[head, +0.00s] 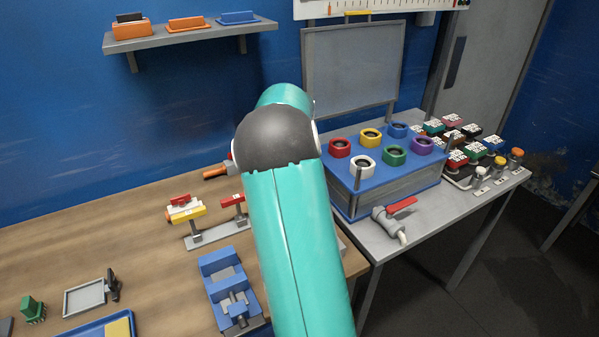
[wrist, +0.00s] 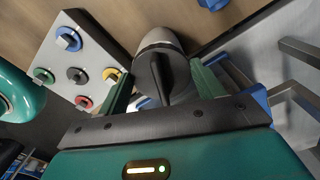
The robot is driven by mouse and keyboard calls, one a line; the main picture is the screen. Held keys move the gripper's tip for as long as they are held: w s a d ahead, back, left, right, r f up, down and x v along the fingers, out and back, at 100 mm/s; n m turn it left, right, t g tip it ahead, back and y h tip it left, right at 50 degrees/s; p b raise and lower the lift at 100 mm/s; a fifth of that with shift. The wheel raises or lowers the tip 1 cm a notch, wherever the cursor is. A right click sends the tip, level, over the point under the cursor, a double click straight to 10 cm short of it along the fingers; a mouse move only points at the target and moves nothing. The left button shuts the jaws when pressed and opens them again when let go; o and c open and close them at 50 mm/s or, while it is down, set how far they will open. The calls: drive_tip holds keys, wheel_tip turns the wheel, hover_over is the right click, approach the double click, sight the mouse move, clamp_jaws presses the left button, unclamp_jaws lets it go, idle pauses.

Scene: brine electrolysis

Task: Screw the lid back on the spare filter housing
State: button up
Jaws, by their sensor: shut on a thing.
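In the wrist view a dark round lid (wrist: 153,78) with a raised ridge sits between the two green fingers of my gripper (wrist: 162,88). My gripper is shut on the lid, with one finger on each side. A pale rounded body (wrist: 157,38), which looks like the filter housing, shows just beyond the lid. The lid appears to be against it, but I cannot tell whether its thread is engaged. In the head view my teal arm hides the gripper, the lid and the housing.
In the wrist view, a white panel (wrist: 72,38) with several coloured knobs lies to the left. In the head view, a blue vise (head: 225,285) and a valve stand (head: 215,235) are left of my arm. A blue box with coloured rings (head: 400,185) stands right.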

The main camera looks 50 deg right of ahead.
drive_tip(key=shift+a+m, duration=0.1)
drive_tip(key=shift+m, duration=0.5)
drive_tip(key=o, duration=1)
drive_tip(key=shift+s, duration=0.1)
drive_tip(key=shift+o, duration=0.8)
drive_tip(key=shift+r, duration=0.1)
wheel_tip(320, 180, up, 14)
